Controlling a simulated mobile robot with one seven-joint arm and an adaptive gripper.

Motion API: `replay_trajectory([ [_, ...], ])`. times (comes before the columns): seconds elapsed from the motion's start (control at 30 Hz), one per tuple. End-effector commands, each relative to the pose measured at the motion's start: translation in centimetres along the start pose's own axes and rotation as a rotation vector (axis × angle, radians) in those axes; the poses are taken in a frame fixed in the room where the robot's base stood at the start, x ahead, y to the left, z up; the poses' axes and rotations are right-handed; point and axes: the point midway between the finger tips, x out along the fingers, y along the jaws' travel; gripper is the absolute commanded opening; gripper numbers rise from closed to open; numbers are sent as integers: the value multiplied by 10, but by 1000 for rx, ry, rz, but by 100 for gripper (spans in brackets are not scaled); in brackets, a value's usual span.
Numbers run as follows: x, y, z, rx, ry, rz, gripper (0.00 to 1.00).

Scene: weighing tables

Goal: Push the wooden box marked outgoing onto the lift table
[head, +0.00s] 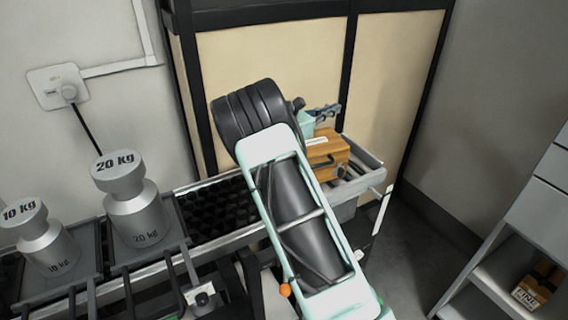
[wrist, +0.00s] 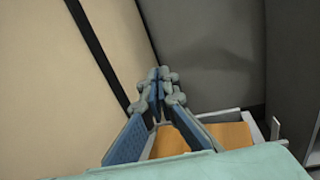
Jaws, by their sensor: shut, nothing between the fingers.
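A wooden box (head: 328,150) sits at the right end of the long conveyor, partly hidden by my arm; I cannot read a mark on it. Grey rollers and a light rail (head: 368,158) show around its right side; I cannot tell whether this is the lift table. My gripper (head: 334,109) is shut and empty, just above and behind the box in the head view. In the wrist view my shut gripper (wrist: 160,76) covers part of the orange-brown box (wrist: 178,141). Contact between fingers and box is not visible.
A 20 kg weight (head: 135,205) and a 10 kg weight (head: 45,240) stand at the left beside the dark conveyor (head: 218,208). A black-framed beige panel (head: 275,60) rises close behind. A shelf unit (head: 510,255) at the right holds another labelled box (head: 540,284).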

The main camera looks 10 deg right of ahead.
Motion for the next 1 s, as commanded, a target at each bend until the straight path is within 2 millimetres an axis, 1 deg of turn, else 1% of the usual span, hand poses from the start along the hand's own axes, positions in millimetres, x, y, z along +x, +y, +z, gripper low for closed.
replay_trajectory([
  [0.03, -2, 0, -10, -32, -8, -4, 0],
  [0.1, -6, 1, -15, -60, -14, -7, 0],
  [0.17, -10, 1, -16, -69, -16, -9, 0],
  [0.27, -23, 2, -16, -69, -15, -7, 0],
  [0.37, -42, 2, -17, -68, -14, -6, 0],
  [1.0, -183, 3, -19, -65, -13, -5, 0],
])
